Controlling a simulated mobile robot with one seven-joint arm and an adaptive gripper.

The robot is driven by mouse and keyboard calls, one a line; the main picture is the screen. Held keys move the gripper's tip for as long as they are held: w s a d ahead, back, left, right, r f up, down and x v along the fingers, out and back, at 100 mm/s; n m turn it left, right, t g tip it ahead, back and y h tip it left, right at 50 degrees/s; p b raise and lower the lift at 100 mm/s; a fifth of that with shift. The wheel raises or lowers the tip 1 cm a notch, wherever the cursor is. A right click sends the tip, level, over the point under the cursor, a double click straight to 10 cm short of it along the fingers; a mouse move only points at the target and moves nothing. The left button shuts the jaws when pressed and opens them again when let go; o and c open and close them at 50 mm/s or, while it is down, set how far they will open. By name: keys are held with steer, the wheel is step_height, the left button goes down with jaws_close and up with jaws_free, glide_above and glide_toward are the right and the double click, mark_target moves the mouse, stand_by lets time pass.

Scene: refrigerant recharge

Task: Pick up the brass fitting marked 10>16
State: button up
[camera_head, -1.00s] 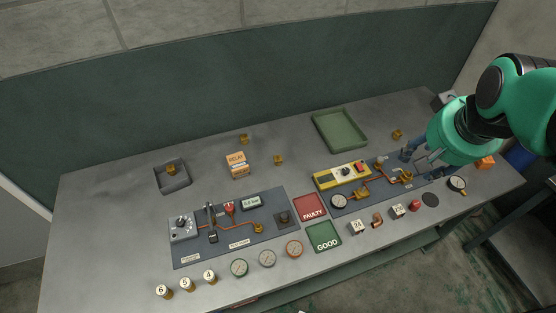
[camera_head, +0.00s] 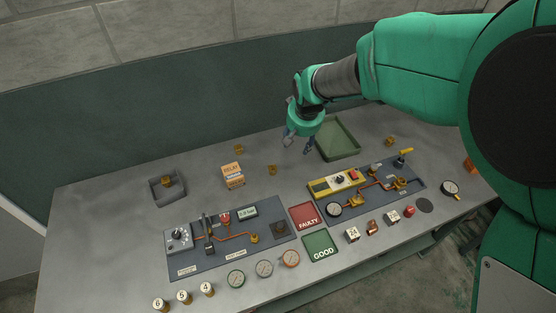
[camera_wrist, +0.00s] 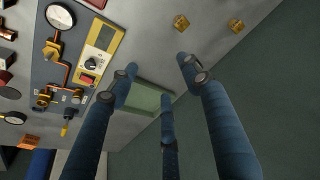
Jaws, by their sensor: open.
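In the head view, small brass fittings stand on the grey bench: one (camera_head: 272,170) right of the orange-and-white relay box, one (camera_head: 390,141) right of the green tray, and one (camera_head: 167,181) in the small grey tray. Two brass fittings, one nearer (camera_wrist: 181,22) and one farther right (camera_wrist: 236,25), show at the top of the wrist view. No marking on any fitting is legible. My gripper (camera_head: 298,143) is open and empty above the back of the bench, beside the green tray's left edge. Its blue fingers (camera_wrist: 158,68) are spread in the wrist view.
The green tray (camera_head: 355,152) and relay box (camera_head: 232,182) stand at the back. Two dark panels with gauges and copper pipes, left (camera_head: 183,265) and right (camera_head: 418,189), lie in front. The red FAULTY pad (camera_head: 305,216) and green GOOD pad (camera_head: 320,244) lie between them.

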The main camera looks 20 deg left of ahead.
steer(key=a+f+n, duration=0.1)
steer(key=a+f, duration=0.6)
steer(key=a, duration=0.1)
steer(key=shift+s+a+f+g, duration=0.15)
steer(key=shift+s+g, duration=0.15)
steer(key=shift+s, duration=0.1)
steer(key=b, duration=0.1)
glide_above(273, 166)
steer(key=s, duration=0.1)
steer(key=shift+s+d+f, duration=0.1)
steer(key=shift+d+f, duration=0.1)
steer(key=shift+f, duration=1.85)
steer(key=shift+d+f, duration=0.15)
steer(key=shift+f, duration=1.9)
steer(key=shift+b+x, duration=0.55)
steer(key=shift+x, duration=2.05)
steer(key=shift+d, duration=0.15)
steer(key=shift+s, duration=0.1)
steer(key=shift+c, duration=0.2)
jaws_close()
